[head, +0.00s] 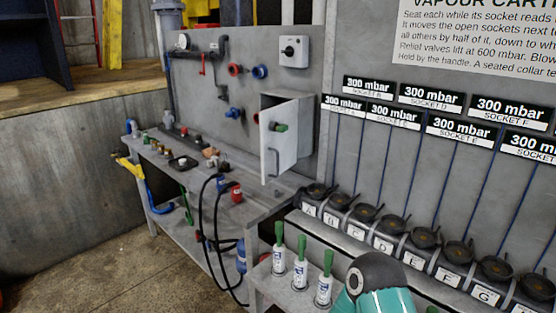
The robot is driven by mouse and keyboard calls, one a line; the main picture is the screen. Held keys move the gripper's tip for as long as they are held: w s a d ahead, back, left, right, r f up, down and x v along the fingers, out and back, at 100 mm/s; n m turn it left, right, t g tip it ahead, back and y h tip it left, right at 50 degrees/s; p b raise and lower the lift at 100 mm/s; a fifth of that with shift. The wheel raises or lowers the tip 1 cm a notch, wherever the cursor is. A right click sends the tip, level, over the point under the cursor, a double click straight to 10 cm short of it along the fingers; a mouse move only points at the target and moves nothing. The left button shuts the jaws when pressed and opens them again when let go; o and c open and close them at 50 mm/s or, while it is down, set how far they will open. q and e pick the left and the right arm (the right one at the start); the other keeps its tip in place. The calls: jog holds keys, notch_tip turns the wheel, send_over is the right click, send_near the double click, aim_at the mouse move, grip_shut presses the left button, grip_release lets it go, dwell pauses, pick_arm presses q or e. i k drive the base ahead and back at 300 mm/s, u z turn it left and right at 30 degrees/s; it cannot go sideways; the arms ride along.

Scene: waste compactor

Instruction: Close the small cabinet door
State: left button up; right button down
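The small grey cabinet (303,108) is mounted on the grey back panel, above the right end of the workbench. Its pale door (287,155) appears to stand open, swung out from the panel. A grey bar handle (273,163) is on the lower left part of the door. A green-tipped fitting (278,127) shows near the door's upper part; I cannot tell if it is on the door or inside. Neither gripper is in view. A teal and dark grey link of my arm shows at the bottom, well below and right of the cabinet.
The workbench (225,212) carries fittings and black hoses (203,225). Green-topped white cartridges (300,271) stand on a lower shelf, front centre. A row of labelled black sockets (383,247) runs along the right. The concrete floor (100,265) at left is clear.

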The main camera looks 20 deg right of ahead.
aim_at(285, 142)
jog(key=u, duration=0.05)
jog(key=i, duration=1)
jog(key=z, duration=0.05)
